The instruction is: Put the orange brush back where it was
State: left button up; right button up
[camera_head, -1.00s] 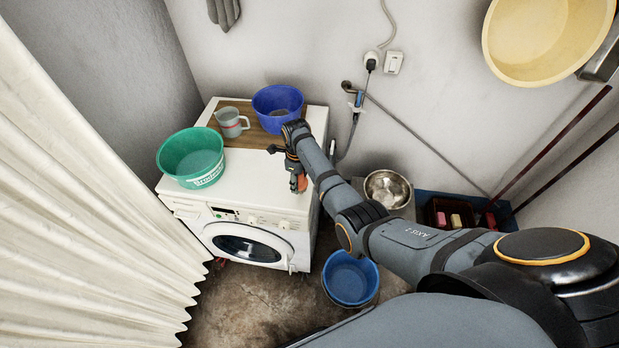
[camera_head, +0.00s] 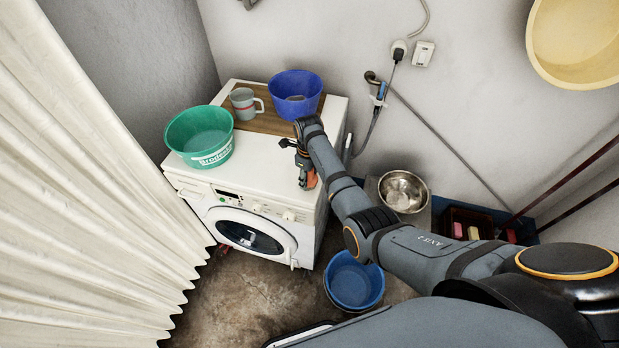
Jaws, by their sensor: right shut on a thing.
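My right gripper (camera_head: 298,162) is above the right part of the white washing machine's top (camera_head: 262,165), near its front right edge. It is shut on the orange brush (camera_head: 311,180), of which only a small orange part shows below the fingers. The rest of the brush is hidden by the gripper and arm. I cannot tell whether the brush touches the machine top. My left gripper is not in view.
A green basin (camera_head: 200,138), a grey cup (camera_head: 243,103) and a blue bowl (camera_head: 296,92) stand on the machine. A blue bucket (camera_head: 354,282) is on the floor. A steel bowl (camera_head: 403,191) is to the right. The machine top's front middle is clear.

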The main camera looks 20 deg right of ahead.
jog(key=shift+a+f, duration=0.15)
jog(key=o, duration=0.9)
jog(key=shift+a, duration=0.1)
jog(key=o, duration=0.3)
jog(key=shift+w, duration=0.15)
jog(key=shift+o, duration=0.3)
jog(key=shift+w+a, duration=0.1)
jog(key=shift+w, duration=0.1)
jog(key=shift+w+f, duration=0.1)
jog(key=shift+f, duration=0.05)
jog(key=r, duration=0.4)
jog(key=shift+s+d+r, duration=0.15)
jog(key=shift+s+d, duration=0.05)
jog(key=shift+s, duration=0.1)
notch_tip(320, 180, up, 8)
jog(key=shift+w+a+r+b, duration=0.1)
jog(key=shift+r+b, duration=0.15)
jog(key=shift+b, duration=0.35)
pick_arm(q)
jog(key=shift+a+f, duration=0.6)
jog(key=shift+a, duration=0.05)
